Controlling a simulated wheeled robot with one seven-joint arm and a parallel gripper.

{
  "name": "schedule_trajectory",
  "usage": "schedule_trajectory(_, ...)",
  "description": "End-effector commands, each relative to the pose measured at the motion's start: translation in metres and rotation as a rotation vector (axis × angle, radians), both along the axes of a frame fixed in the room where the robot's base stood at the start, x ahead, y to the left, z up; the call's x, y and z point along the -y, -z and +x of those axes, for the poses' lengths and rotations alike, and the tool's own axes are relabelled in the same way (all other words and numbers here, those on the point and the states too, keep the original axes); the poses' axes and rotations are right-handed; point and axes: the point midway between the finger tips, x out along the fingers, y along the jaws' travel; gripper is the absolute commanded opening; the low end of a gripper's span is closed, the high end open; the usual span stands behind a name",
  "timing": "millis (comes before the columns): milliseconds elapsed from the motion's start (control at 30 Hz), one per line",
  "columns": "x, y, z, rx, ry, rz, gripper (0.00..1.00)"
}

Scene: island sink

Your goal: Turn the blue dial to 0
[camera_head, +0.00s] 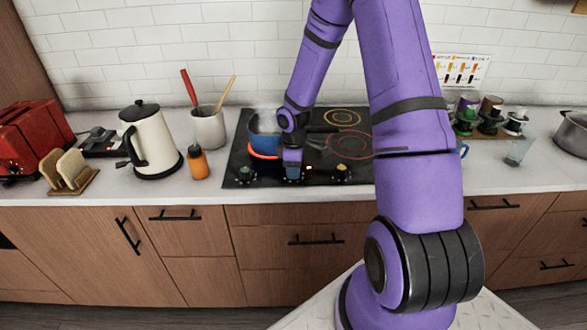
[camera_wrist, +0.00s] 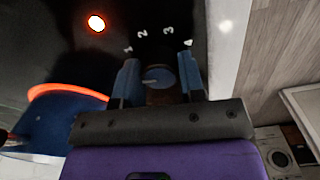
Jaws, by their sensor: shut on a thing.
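The blue dial (camera_wrist: 158,77) sits on the front of the black cooktop (camera_head: 236,163). In the wrist view it lies between the two blue fingers of my gripper (camera_wrist: 160,78), which is shut on it. The white marks 1, 2, 3 and 4 show around the dial; no 0 is visible and the dial's exact setting cannot be read. In the head view my gripper (camera_head: 292,170) reaches down to the cooktop's front edge and mostly hides the dial.
A blue pot (camera_head: 256,141) stands on a glowing orange burner behind my gripper's left side. A green dial (camera_head: 245,173) is to the left and a yellow dial (camera_head: 342,171) to the right. An orange bottle (camera_head: 198,165) and a kettle (camera_head: 150,140) stand further left.

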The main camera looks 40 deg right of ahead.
Motion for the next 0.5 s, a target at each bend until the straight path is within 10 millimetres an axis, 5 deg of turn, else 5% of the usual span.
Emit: schedule_trajectory(500, 0.0001, -0.0002, 0.0004, 0.001, -0.135, 0.0, 0.13)
